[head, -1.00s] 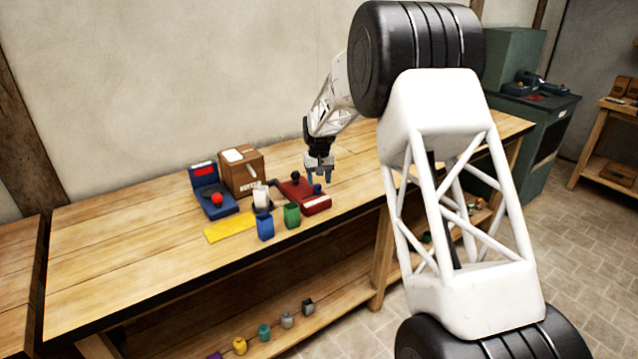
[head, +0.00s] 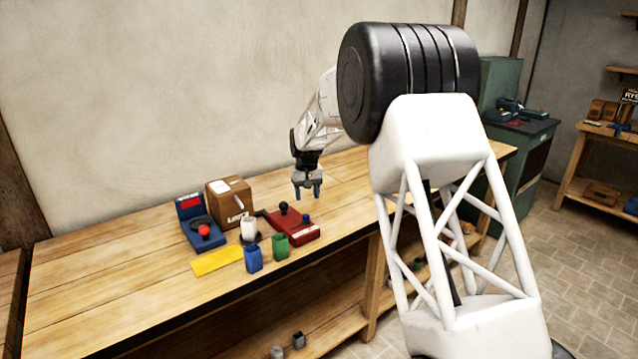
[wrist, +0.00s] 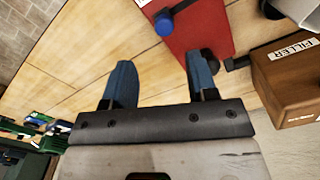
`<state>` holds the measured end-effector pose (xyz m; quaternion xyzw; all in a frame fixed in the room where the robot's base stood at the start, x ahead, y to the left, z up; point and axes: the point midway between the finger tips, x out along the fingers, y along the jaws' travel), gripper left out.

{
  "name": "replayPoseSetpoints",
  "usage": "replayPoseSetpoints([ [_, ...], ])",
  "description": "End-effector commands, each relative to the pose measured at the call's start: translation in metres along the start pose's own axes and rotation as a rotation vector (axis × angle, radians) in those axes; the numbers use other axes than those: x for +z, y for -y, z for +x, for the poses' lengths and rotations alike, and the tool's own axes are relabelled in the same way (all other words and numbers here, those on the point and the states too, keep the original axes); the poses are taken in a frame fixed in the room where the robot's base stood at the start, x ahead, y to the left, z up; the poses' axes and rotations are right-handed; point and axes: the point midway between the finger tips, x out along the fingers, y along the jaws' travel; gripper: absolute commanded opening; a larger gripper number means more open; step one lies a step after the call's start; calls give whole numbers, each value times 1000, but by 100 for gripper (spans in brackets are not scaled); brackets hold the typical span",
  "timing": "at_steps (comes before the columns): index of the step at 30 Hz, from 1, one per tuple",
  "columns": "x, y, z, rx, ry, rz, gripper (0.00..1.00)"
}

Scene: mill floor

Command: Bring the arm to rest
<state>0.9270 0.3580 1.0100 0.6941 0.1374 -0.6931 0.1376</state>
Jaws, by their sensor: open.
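My gripper (head: 307,193) hangs in the air over the wooden bench (head: 120,255), just behind and right of the red device in the head view. Its two blue fingers point down, spread apart. In the wrist view my gripper (wrist: 161,70) is open, with only bare bench wood between the fingers. The red device (head: 305,234), with a black knob and a blue knob, lies beyond the fingertips. It also shows at the top of the wrist view (wrist: 203,28). Nothing is held.
A brown box (head: 231,200), labelled FILLER in the wrist view (wrist: 290,75), stands beside a blue device (head: 203,232). The bench's left is clear.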

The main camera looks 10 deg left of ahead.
Motion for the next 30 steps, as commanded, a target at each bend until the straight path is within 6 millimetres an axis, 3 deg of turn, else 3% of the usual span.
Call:
replayPoseSetpoints([
  [5,10,-6,-10,0,-4,7,53],
  [11,37,-23,-36,1,-17,26,53],
  [30,181,-84,-127,7,-66,116,53],
])
